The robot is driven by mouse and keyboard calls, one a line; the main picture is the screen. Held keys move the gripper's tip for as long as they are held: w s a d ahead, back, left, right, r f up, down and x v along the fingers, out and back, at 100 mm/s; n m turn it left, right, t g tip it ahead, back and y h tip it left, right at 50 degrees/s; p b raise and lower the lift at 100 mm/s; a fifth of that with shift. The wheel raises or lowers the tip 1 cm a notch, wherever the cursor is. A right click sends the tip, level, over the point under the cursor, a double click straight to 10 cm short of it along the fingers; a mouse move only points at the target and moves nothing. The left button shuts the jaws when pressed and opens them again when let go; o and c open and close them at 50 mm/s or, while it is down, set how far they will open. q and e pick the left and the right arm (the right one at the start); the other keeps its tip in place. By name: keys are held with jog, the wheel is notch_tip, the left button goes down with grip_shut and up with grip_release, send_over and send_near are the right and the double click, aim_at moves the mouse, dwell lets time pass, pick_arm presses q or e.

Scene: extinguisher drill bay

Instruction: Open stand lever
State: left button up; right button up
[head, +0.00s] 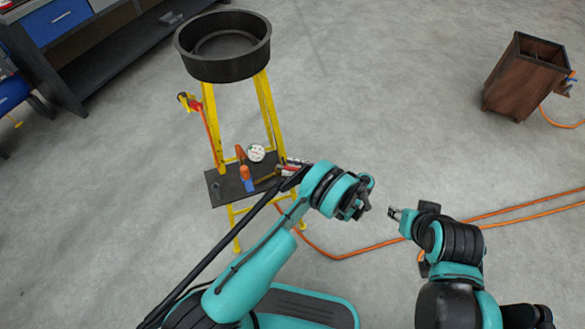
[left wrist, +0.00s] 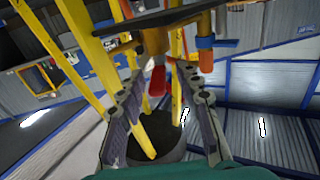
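A yellow stand (head: 268,125) carries a round black basin (head: 222,66) on top and a dark shelf (head: 217,188) below. Orange and blue fittings (head: 243,172) and a white gauge (head: 256,153) sit at the shelf. My left gripper (head: 287,168) is beside the shelf's right edge. In the left wrist view its two fingers (left wrist: 166,105) are apart, with a red lever-like piece (left wrist: 157,80) in the gap beyond them, below a brass fitting (left wrist: 155,42). I cannot tell whether they touch it. My right gripper (head: 395,213) is away from the stand; its finger gap is unclear.
A red and yellow handle (head: 188,101) with an orange hose is at the stand's left side. A dark bench with blue drawers (head: 55,18) is at upper left. A wooden box (head: 522,78) stands at right. Orange hoses (head: 480,217) cross the grey floor, which is otherwise mostly clear.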

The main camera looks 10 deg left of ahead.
aim_at(292, 168)
pick_arm(q)
notch_tip(292, 168, up, 10)
jog(key=shift+f, duration=0.15)
jog(key=shift+c, duration=0.2)
